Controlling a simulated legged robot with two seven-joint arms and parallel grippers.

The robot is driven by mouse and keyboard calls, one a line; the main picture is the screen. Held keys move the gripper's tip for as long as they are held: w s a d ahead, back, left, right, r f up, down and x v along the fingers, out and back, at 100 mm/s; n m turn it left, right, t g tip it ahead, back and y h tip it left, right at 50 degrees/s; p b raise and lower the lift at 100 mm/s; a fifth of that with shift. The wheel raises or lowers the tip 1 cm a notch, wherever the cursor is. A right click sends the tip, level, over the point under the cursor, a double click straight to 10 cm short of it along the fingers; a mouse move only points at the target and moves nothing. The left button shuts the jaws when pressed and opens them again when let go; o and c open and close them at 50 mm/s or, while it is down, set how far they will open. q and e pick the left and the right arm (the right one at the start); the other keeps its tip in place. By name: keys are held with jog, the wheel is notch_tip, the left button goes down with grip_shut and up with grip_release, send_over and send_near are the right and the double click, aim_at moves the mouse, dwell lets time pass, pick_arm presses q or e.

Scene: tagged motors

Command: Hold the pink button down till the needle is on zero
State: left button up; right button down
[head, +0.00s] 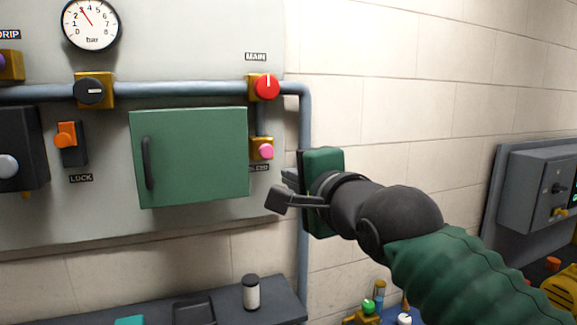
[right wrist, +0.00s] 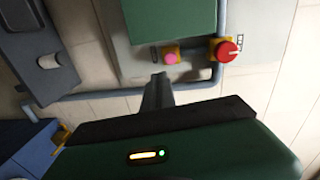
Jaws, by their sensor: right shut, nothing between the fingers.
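The pink button (head: 266,151) sits on a yellow block on the grey panel, right of the green door; it also shows in the right wrist view (right wrist: 170,58). The gauge (head: 91,24) is at the top left of the head view, marked "bar". Its red needle points up and left, near 3 to 4, away from zero. My right gripper (head: 279,190) is shut and empty, below and right of the pink button. In the right wrist view its fingertips (right wrist: 160,78) lie just below the button in the picture, apart from it. My left gripper is out of view.
The red MAIN knob (head: 267,87) is above the button, on a grey pipe (head: 180,89). The green door (head: 190,157) has a dark handle. A black knob (head: 89,91) and an orange switch (head: 66,135) are farther left. A shelf (head: 225,311) with a canister (head: 251,293) is below.

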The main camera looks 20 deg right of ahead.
jog(key=shift+s+d+r+m, duration=0.1)
jog(key=shift+d+r+m, duration=0.1)
jog(key=shift+r, duration=0.3)
jog(key=shift+s+d+r+m, duration=0.1)
jog(key=shift+d+r+m, duration=0.1)
jog(key=shift+r, duration=0.3)
